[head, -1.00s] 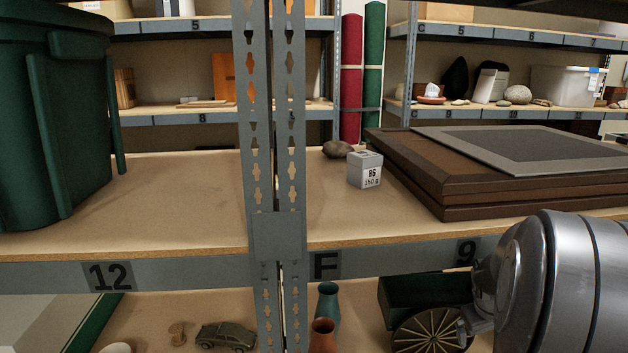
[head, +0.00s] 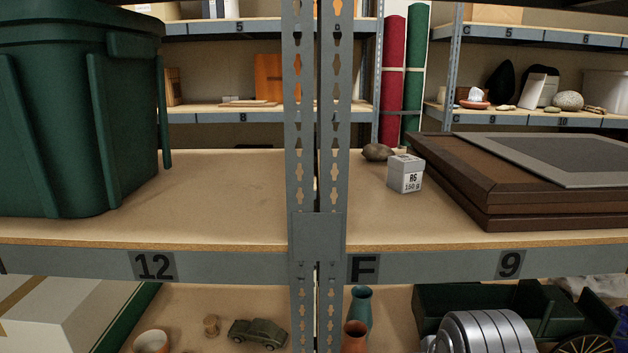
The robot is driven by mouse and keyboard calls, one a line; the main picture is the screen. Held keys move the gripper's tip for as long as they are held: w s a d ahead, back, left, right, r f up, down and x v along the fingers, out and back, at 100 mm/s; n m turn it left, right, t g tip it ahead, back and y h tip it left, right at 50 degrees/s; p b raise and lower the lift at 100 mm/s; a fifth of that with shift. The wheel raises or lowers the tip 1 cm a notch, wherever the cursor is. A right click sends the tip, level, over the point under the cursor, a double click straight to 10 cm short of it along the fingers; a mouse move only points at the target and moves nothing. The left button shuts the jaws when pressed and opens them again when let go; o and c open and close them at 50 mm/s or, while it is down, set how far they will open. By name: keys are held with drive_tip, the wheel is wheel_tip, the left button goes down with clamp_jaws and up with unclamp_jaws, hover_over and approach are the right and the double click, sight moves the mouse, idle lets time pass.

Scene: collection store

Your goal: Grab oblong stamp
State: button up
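I cannot make out an oblong stamp for certain in the head view. A small light-brown knobbed object (head: 211,325) stands on the lower shelf under the label 12, too small to identify. My gripper is not in view. Only a rounded silver part of my arm shows at the bottom right, in front of the lower shelf.
A steel upright (head: 318,150) divides the bays. The middle shelf bears a green bin (head: 80,120), a grey weight block (head: 405,174), a stone (head: 377,152) and brown frames (head: 480,190). Below are a toy car (head: 258,333), vases (head: 361,308) and a green cart (head: 470,300).

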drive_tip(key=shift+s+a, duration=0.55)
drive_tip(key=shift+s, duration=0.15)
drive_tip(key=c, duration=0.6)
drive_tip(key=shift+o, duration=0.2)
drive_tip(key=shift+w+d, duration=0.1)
